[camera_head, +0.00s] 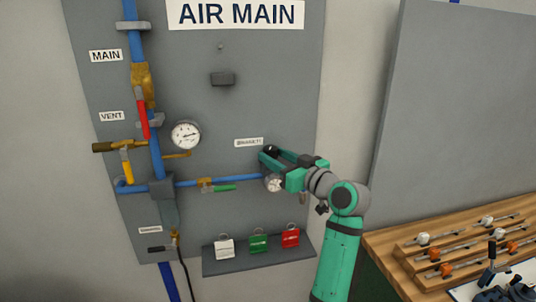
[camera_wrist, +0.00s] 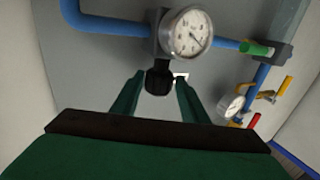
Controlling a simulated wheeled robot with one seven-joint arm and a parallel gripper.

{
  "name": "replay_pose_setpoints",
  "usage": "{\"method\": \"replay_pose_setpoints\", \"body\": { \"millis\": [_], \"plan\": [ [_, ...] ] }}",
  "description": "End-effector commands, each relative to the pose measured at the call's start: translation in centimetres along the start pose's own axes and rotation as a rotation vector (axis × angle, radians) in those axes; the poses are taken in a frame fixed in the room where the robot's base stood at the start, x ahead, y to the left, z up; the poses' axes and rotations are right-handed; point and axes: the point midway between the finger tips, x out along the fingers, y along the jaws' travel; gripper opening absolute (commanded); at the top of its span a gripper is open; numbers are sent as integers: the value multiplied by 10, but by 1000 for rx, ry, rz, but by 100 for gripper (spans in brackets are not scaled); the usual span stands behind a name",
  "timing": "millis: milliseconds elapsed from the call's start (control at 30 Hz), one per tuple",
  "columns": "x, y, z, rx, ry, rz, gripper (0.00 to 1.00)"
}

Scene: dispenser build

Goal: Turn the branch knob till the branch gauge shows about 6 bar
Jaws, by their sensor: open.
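The branch gauge (camera_wrist: 188,32) is a round white dial in a metal rim on the blue pipe, at the upper middle of the wrist view. Its needle shows, but the numbers are too small to read. In the head view the gauge (camera_head: 273,183) sits just below my gripper (camera_head: 268,157). The dark branch knob (camera_wrist: 159,80) hangs beside the gauge in the wrist view. My gripper (camera_wrist: 160,84) is open, with one green finger on each side of the knob. I cannot tell whether either finger touches it.
A grey panel (camera_head: 222,130) carries blue pipes, a larger gauge (camera_head: 185,135), a red lever (camera_head: 142,119), a yellow lever (camera_head: 127,165) and a green lever (camera_head: 225,188). A shelf (camera_head: 225,268) below holds several coloured tags. A wooden bench (camera_head: 400,250) with parts stands at right.

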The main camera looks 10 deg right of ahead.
Motion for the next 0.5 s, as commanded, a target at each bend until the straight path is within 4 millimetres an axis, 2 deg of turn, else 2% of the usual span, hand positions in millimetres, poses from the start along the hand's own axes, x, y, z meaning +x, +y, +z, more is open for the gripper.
{"method": "replay_pose_setpoints", "body": {
  "millis": [200,500],
  "plan": [
    [22,0,0,2,0,0,40],
    [29,-4,0,1,0,-6,40]
  ]
}}
